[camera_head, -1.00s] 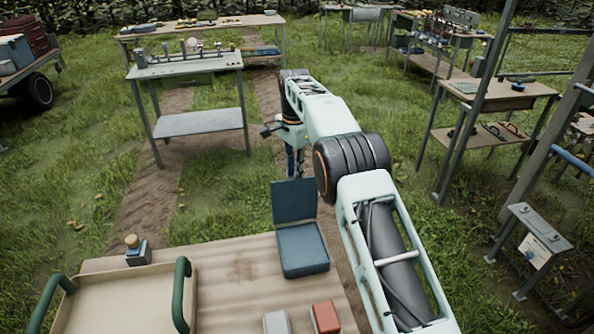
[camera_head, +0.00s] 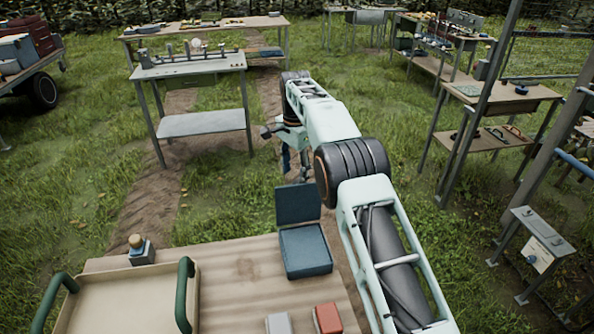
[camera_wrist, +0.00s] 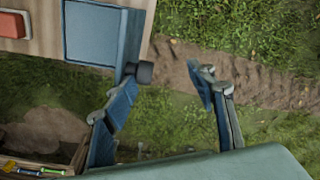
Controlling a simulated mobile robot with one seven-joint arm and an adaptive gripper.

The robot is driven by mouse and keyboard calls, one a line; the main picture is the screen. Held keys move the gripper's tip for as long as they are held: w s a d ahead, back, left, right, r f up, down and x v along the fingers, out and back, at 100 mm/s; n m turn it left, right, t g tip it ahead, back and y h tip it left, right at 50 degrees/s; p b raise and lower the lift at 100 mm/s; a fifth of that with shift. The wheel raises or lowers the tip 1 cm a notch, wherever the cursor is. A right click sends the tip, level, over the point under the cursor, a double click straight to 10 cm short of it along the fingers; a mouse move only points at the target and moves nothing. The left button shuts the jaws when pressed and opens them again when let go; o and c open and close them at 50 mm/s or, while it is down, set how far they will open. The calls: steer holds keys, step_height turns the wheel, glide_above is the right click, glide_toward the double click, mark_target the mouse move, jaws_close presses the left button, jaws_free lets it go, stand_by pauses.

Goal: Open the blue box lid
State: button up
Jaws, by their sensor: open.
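The blue box (camera_head: 306,252) sits on the wooden table near its far right edge; in the wrist view its top (camera_wrist: 92,34) shows at the upper left. Its blue lid (camera_head: 298,204) stands raised at the far side of the box, and shows nearly edge-on in the wrist view (camera_wrist: 132,38). My gripper (camera_wrist: 163,74) is open and empty, its two fingers apart. It is just beyond the lid, with the left fingertip close to the lid's edge; I cannot tell if they touch. In the head view the gripper is partly hidden by my arm and the lid.
A tray with green handles (camera_head: 122,300) stands on the table's left. A small block with a knob (camera_head: 140,250), a grey block (camera_head: 279,323) and a red block (camera_head: 327,318) are also on the table. A metal workbench (camera_head: 190,70) stands beyond, with grass between.

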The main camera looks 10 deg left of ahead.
steer(key=shift+o, duration=0.7)
steer(key=f, duration=0.1)
steer(key=s+f, duration=0.1)
steer(key=f, duration=0.1)
steer(key=shift+s+f+g, duration=0.1)
steer(key=shift+f+g, duration=0.15)
steer(key=shift+g, duration=0.05)
steer(key=o, duration=0.9)
steer(key=shift+w+f, duration=0.2)
steer(key=shift+w, duration=0.1)
steer(key=shift+w+d, duration=0.1)
steer(key=shift+d, duration=0.1)
steer(key=shift+r, duration=0.15)
step_height(320, 180, up, 3)
steer(key=shift+w+r, duration=0.15)
steer(key=shift+r, duration=0.05)
steer(key=c, duration=1)
step_height(320, 180, up, 5)
glide_above(296, 182)
steer(key=w+a, duration=0.1)
steer(key=shift+w+a+f, duration=0.1)
steer(key=shift+w, duration=0.05)
steer(key=shift+c, duration=0.2)
